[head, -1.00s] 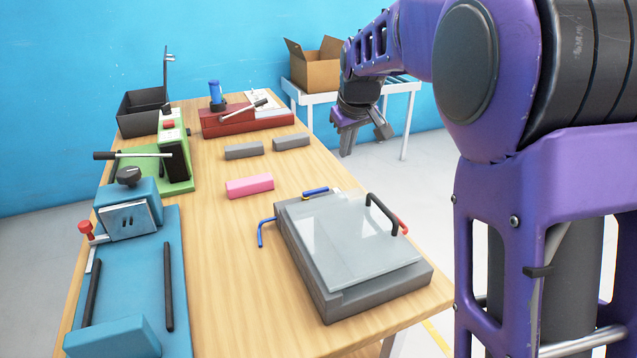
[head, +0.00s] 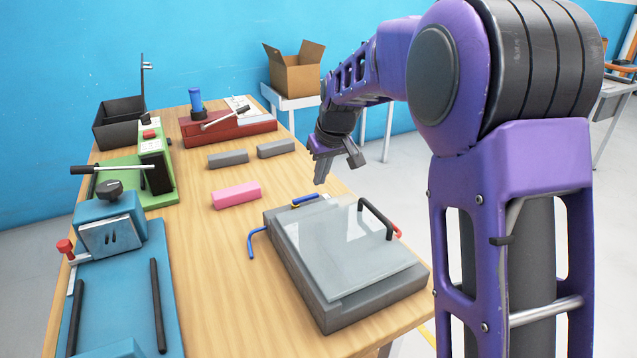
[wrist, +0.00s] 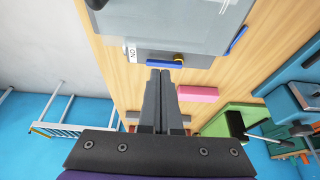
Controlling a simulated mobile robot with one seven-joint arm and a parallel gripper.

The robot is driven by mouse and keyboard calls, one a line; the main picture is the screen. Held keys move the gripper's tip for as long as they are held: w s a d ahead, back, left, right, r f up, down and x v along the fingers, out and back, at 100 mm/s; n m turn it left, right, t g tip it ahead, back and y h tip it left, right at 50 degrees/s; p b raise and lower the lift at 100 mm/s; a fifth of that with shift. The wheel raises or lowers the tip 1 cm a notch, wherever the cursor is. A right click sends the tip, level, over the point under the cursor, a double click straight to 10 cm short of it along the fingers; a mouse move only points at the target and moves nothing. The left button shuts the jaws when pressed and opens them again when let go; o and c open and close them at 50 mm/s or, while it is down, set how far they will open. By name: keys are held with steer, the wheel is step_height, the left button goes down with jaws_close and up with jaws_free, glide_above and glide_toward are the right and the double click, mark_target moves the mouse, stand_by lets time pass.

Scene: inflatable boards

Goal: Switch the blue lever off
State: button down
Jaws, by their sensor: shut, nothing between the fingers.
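The blue lever (head: 305,200) is a short bar on the far edge of the grey box (head: 345,309) with the clear lid. In the wrist view the blue lever (wrist: 165,64) lies just beyond my fingertips, with a dark and yellow pivot at its right end. A white "ON" label (wrist: 132,52) is left of it. My gripper (head: 321,182) is above the box's far side, pointing down. In the wrist view my gripper (wrist: 160,72) has its fingers together, empty. I cannot tell whether the fingertips touch the lever.
A bent blue rod (head: 253,243) sticks out of the box's left side. The lid has a black handle (head: 376,219), with a red piece beside it. Pink (head: 236,194) and grey (head: 228,158) blocks lie beyond. Blue, green and red devices stand left and back.

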mark_target(315, 196)
steer(key=b+x, duration=0.1)
steer(key=x, duration=0.7)
steer(key=shift+f, duration=0.25)
